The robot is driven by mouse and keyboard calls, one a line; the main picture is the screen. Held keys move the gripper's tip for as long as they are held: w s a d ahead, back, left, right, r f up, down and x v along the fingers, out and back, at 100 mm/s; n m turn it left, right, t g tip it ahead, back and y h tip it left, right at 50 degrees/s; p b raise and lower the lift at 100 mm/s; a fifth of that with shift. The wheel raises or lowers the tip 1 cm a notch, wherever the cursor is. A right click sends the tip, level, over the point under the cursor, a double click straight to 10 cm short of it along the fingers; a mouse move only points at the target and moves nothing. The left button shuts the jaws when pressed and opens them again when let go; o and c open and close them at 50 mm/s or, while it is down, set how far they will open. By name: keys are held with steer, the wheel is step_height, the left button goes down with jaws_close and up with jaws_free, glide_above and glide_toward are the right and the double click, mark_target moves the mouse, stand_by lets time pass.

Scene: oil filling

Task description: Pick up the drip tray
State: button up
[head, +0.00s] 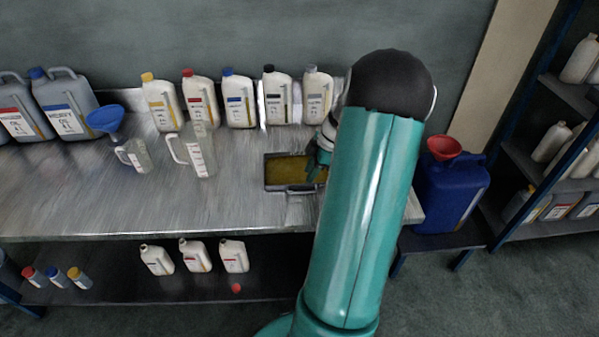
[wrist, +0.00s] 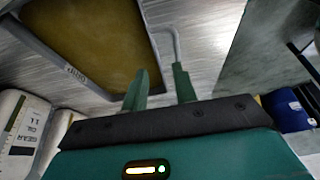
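The drip tray (head: 288,189) is a shallow dark rectangular tray with yellow-brown liquid in it. It lies on the metal workbench, in front of the row of bottles. In the wrist view the tray's grey rim (wrist: 58,62) fills the upper left, with a thin bent handle (wrist: 177,45) at its right side. My gripper (head: 319,165) is at the tray's right side, partly hidden by my arm. In the wrist view my gripper (wrist: 160,72) is open, its two green fingers apart. The handle's end is close to the right fingertip; I cannot tell whether they touch.
Several oil bottles (head: 238,103) line the bench's back. A clear measuring jug (head: 200,155), a smaller jug (head: 135,156) and a blue funnel (head: 104,119) stand left of the tray. A blue canister (head: 450,195) with a red funnel (head: 444,148) is at right. The bench front is clear.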

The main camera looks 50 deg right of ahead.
mark_target(303, 181)
steer(key=x, duration=0.5)
steer(key=shift+w+f, duration=0.25)
steer(key=shift+w, duration=0.1)
jaws_close()
